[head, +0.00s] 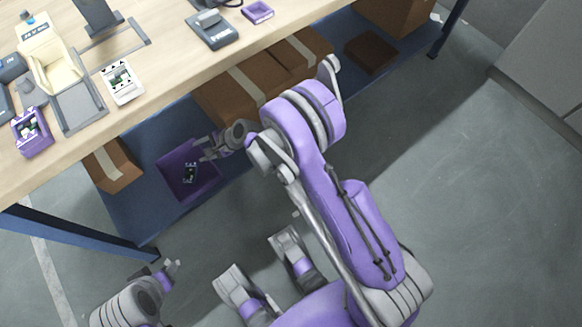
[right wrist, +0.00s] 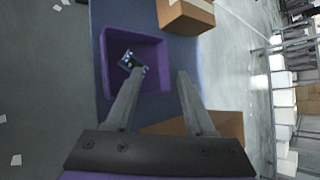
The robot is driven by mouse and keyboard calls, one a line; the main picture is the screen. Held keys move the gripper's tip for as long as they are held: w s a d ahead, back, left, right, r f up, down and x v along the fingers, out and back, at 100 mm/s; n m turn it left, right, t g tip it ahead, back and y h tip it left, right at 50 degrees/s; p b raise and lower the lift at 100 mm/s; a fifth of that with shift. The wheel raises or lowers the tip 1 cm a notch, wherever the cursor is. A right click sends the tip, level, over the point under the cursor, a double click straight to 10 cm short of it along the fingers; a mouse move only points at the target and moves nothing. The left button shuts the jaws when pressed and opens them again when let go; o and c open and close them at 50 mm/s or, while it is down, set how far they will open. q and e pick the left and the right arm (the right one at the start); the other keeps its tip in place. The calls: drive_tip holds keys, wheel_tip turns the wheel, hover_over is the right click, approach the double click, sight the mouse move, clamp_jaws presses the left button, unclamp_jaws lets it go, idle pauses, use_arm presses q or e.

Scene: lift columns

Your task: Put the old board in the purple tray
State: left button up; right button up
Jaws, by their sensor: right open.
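The purple tray (head: 168,158) sits on the lower shelf under the workbench; it also shows in the right wrist view (right wrist: 103,72). A small dark board (head: 190,174) lies inside it, lying askew; in the right wrist view the board (right wrist: 128,59) shows near the left finger's tip. My right gripper (head: 206,147) is open and empty above the tray's right side, its fingers (right wrist: 159,74) apart. It appears clear of the board. My left gripper (head: 163,270) is low at the lower left, away from the tray; its jaw opening is unclear.
On the bench stand a cream fixture (head: 56,70), a white tray with a board (head: 121,83), a purple box (head: 34,146) and a grey device (head: 212,30). Cardboard boxes (head: 232,98) flank the tray on the shelf. The bench edge overhangs the shelf. The floor on the right is clear.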

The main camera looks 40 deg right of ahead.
drive_tip(key=s+d+r+n+g+h, duration=0.1)
drive_tip(key=s+d+r+n+h, duration=0.1)
drive_tip(key=s+r+n, duration=0.35)
drive_tip(key=s+d+r+n+g+h, duration=0.1)
drive_tip(key=s+d+r+n, duration=0.2)
drive_tip(key=s+r, duration=0.45)
drive_tip(key=s+d+r+n+h, duration=0.1)
drive_tip(key=s+d+n+h, duration=0.1)
drive_tip(key=s, duration=0.7)
drive_tip(key=s+d+r+n+h, duration=0.2)
drive_tip(key=s+d+n, duration=0.3)
drive_tip(key=s+n, duration=0.2)
drive_tip(key=shift+s+d+r+g, duration=0.2)
drive_tip(key=shift+s+r+g, duration=0.1)
drive_tip(key=shift+s, duration=0.85)
